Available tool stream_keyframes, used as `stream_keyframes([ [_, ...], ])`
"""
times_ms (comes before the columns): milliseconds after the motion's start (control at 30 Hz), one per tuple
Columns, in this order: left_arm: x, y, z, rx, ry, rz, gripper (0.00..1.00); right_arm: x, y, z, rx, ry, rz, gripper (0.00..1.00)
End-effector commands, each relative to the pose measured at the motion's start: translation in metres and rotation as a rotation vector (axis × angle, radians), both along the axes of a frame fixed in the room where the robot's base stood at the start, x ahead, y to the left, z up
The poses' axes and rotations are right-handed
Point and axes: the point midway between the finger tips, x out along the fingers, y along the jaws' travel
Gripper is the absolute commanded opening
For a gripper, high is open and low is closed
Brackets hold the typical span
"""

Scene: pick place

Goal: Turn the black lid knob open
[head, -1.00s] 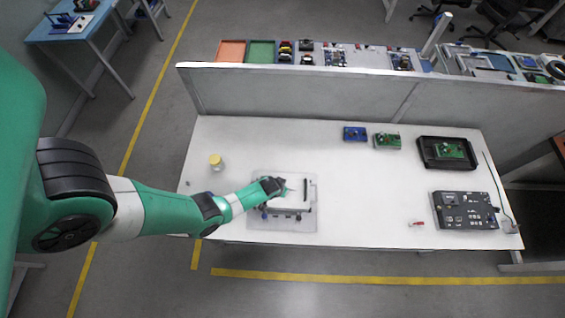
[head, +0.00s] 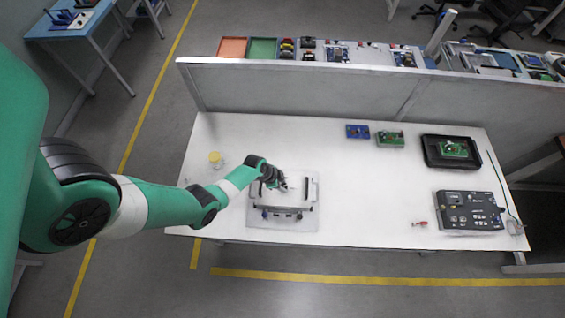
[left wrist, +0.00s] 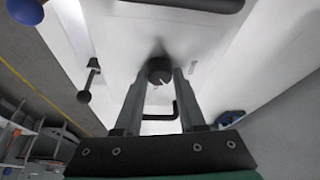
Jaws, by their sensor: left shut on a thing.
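The white fixture with its lid (head: 309,222) sits on the table's front left part in the head view. The black lid knob (left wrist: 159,66) shows in the left wrist view, round and dark, between the two fingertips. My left gripper (head: 283,187) is over the upper middle of the lid in the head view and is shut on the knob; its fingers (left wrist: 160,80) flank the knob in the left wrist view. In the head view the gripper hides the knob. My right gripper is not in view.
Black bar handles (head: 305,189) stand on the lid close to the gripper. A yellow-topped container (head: 214,157) is left of the fixture. A black control box (head: 470,211), a red-handled item (head: 420,223) and a black tray (head: 427,157) lie to the right. The table's middle is clear.

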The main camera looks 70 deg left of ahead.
Motion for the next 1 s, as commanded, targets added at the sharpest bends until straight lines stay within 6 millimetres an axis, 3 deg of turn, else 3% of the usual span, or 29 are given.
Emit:
stream_keyframes([
  [500, 0.0008, 0.0038, -0.0019, 0.002, 0.003, -0.446, 0.0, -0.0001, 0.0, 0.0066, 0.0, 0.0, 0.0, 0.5],
  [1000, 0.0008, 0.0041, -0.0017, 0.006, 0.003, -0.619, 0.0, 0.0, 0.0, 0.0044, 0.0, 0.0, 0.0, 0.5],
])
